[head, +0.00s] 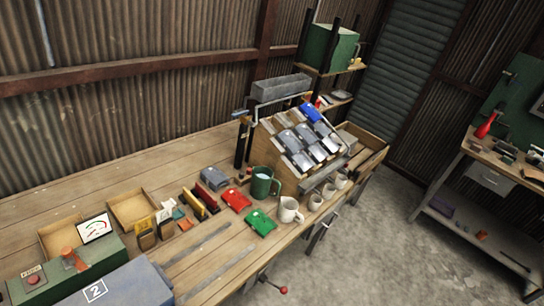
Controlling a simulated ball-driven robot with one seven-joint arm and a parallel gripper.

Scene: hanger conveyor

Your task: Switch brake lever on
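My gripper is not in view. A lever with a red knob (283,290) sticks out below the front edge of the wooden workbench (160,170), at the bottom of the picture. I cannot tell for sure whether it is the brake lever. A green control box (65,270) at the lower left carries a red button (33,279), an orange part (74,260) and a dial gauge (94,228). No readable label marks a brake lever.
A tilted rack (262,140) of grey parts stands on the bench. Mugs (290,209), red and green pieces (261,222) and a grey box marked 2 (120,285) sit nearer. Concrete floor (380,240) is clear between the bench and a second table (500,175) at right.

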